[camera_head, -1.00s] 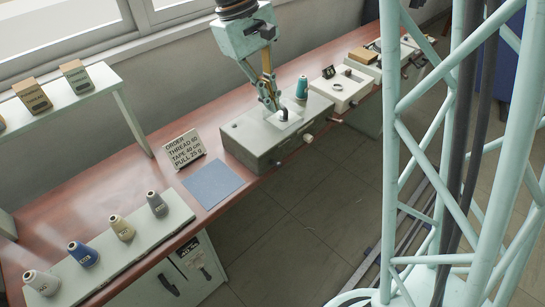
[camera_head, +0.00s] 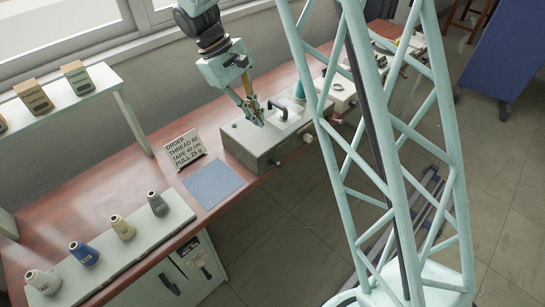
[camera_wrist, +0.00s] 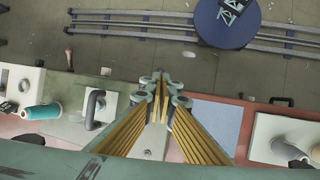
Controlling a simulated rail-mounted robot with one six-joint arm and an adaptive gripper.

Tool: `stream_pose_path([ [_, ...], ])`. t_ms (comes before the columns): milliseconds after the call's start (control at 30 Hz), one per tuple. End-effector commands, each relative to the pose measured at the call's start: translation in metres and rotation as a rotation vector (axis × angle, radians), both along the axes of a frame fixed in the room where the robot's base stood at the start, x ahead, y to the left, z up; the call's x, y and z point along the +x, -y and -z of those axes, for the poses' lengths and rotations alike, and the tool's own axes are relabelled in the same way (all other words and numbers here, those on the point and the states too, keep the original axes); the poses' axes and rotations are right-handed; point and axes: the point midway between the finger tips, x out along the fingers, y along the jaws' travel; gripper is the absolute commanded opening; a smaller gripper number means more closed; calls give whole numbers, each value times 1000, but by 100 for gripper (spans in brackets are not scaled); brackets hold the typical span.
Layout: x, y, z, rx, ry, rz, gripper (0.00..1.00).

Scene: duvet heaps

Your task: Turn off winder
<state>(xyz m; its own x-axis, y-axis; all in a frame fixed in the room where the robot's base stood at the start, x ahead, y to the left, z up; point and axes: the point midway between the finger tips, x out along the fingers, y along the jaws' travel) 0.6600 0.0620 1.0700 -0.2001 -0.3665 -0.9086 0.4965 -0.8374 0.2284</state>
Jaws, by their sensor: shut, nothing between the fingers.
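The winder, a grey box (camera_head: 240,146), stands on the red-brown bench. A dark curved handle (camera_head: 278,111) rises from a pale plate on its top, and a pale knob sticks out of its front face. The handle also shows in the wrist view (camera_wrist: 95,103), left of my fingers. My gripper (camera_head: 257,120) is shut and empty over the left part of the winder's top, left of the handle. In the wrist view my fingertips (camera_wrist: 163,83) are together. Whether they touch the box I cannot tell.
Several thread cones stand on a pale rack (camera_head: 120,258).

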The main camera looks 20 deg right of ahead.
Motion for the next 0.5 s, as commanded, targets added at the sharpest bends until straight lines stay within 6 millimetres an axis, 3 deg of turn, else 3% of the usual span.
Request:
stream_pose_path([
  [500,22,-12,55,-42,-57,-50,0],
])
